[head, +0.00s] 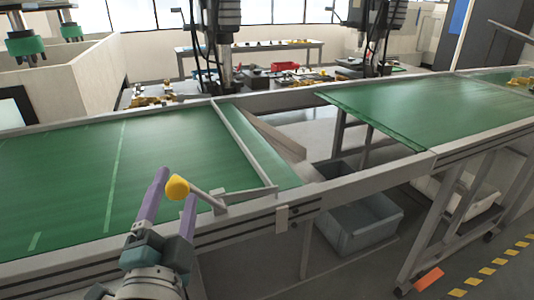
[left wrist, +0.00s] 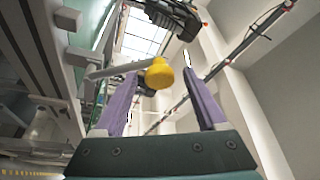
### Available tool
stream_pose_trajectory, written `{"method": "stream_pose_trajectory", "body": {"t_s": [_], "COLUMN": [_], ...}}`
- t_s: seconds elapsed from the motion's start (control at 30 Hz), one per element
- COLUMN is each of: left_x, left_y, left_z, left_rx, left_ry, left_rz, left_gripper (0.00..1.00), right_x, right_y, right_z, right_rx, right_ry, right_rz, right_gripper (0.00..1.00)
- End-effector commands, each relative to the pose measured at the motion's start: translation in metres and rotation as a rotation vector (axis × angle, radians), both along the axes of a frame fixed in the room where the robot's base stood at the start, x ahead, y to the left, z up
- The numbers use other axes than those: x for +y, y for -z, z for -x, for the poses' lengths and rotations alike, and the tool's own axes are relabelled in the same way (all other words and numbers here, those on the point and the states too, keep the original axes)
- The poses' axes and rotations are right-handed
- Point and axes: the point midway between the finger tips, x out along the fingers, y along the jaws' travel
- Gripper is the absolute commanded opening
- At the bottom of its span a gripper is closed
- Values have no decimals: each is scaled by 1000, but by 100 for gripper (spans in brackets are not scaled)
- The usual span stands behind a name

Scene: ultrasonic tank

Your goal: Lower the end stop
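The end stop (head: 243,143) is a long grey bar lying across the green belt near the end of the left conveyor. A grey lever (head: 205,195) at its front end carries a yellow knob (head: 177,187). My left gripper (head: 175,184) has two purple fingers spread apart at the conveyor's front edge. In the left wrist view, the knob (left wrist: 158,73) and lever (left wrist: 112,70) show by the tips of the open fingers (left wrist: 162,85); the knob appears between them, closer to the left finger. I cannot tell whether a finger touches it. My right gripper is out of view.
The left conveyor's front rail (head: 250,217) runs close to my left gripper. Past a gap stands a second green conveyor (head: 430,105). A grey bin (head: 352,228) sits on the floor below the gap. Work tables with parts stand behind.

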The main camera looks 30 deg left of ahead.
Motion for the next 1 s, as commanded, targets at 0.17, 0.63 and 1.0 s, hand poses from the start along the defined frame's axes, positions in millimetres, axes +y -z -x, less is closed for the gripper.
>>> {"method": "stream_pose_trajectory", "body": {"t_s": [0.17,0.63,1.0], "left_x": [0,-36,-48], "left_y": [0,16,18], "left_z": [1,64,85], "left_rx": [1,3,0], "left_ry": [0,-1,0], "left_rz": [1,3,1], "left_gripper": [73,73,73], "right_x": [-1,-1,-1], "right_y": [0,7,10], "right_z": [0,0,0], "right_rx": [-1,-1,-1], "right_ry": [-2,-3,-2], "right_rz": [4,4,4], "right_gripper": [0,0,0]}}
